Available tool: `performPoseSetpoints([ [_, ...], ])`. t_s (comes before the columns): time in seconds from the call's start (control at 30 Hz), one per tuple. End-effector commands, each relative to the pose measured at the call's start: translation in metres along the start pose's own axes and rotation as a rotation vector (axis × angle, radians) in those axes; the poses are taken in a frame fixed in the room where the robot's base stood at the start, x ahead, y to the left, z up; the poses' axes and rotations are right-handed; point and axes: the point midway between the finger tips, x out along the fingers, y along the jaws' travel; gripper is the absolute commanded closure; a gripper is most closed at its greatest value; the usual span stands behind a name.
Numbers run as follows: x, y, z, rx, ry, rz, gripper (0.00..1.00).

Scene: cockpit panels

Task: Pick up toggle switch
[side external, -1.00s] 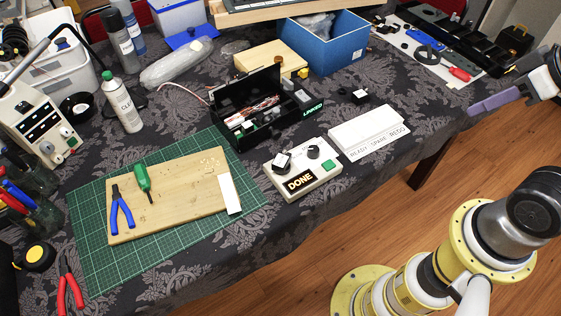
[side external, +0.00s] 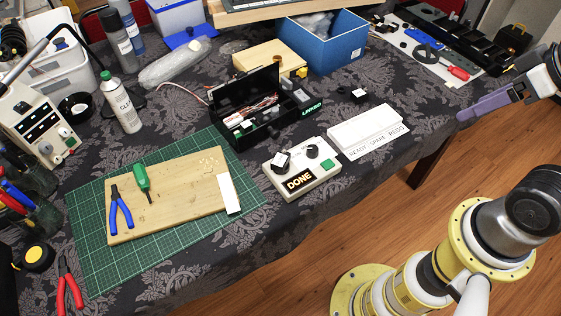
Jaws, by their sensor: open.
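No part is clearly recognisable as the toggle switch at this size. A small dark part with a pale face (side external: 359,95) lies on the cloth behind the white tray. A small black-and-white part (side external: 281,161) sits on the left of the white control box (side external: 325,182) marked DONE, beside a black knob (side external: 312,151). My gripper (side external: 462,116), with purple fingers, is at the right, over the table's right edge, well apart from these parts. It is open, with nothing visible between the fingers; they overlap in this view.
A white tray (side external: 365,127) labelled READY SPARE REDO lies right of the control box. An open black box (side external: 268,124) with wires and a blue bin (side external: 335,50) stand behind. A wooden board (side external: 180,200) with pliers and a screwdriver lies on a green mat (side external: 105,265).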

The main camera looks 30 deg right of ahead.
Motion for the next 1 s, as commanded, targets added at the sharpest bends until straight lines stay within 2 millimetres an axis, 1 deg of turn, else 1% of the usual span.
performPoseSetpoints([
  [0.03, 0.0, 0.0, 0.0, 0.0, 0.0, 0.0, 0.21],
  [0.13, 0.0, 0.0, 0.0, 0.0, 0.0, 0.0, 0.03],
  [0.17, 0.0, 0.0, 0.0, 0.0, 0.0, 0.0, 0.0],
  [0.37, 0.0, 0.0, 0.0, -0.002, 0.0, 0.0, 0.0],
  [0.43, 0.0, 0.0, -0.004, -0.014, 0.019, -0.001, 0.0],
  [0.47, -0.003, -0.001, -0.012, -0.021, 0.047, -0.003, 0.0],
  [0.53, -0.009, -0.002, -0.038, -0.039, 0.111, -0.007, 0.0],
  [0.57, -0.009, -0.004, -0.05, -0.049, 0.128, -0.012, 0.0],
  [0.63, -0.003, -0.012, -0.083, -0.09, 0.156, -0.031, 0.0],
  [0.67, 0.003, -0.017, -0.098, -0.111, 0.161, -0.043, 0.0],
  [0.7, 0.014, -0.026, -0.118, -0.142, 0.166, -0.061, 0.0],
  [0.77, 0.035, -0.044, -0.143, -0.191, 0.163, -0.089, 0.0],
  [0.8, 0.052, -0.057, -0.158, -0.224, 0.157, -0.108, 0.0],
  [0.83, 0.067, -0.069, -0.167, -0.249, 0.149, -0.122, 0.0],
  [0.87, 0.083, -0.081, -0.173, -0.276, 0.139, -0.138, 0.0],
  [0.9, 0.104, -0.098, -0.179, -0.308, 0.123, -0.156, 0.0],
  [0.97, 0.136, -0.123, -0.181, -0.356, 0.093, -0.182, 0.0],
  [1.0, 0.157, -0.139, -0.178, -0.386, 0.07, -0.196, 0.0],
])
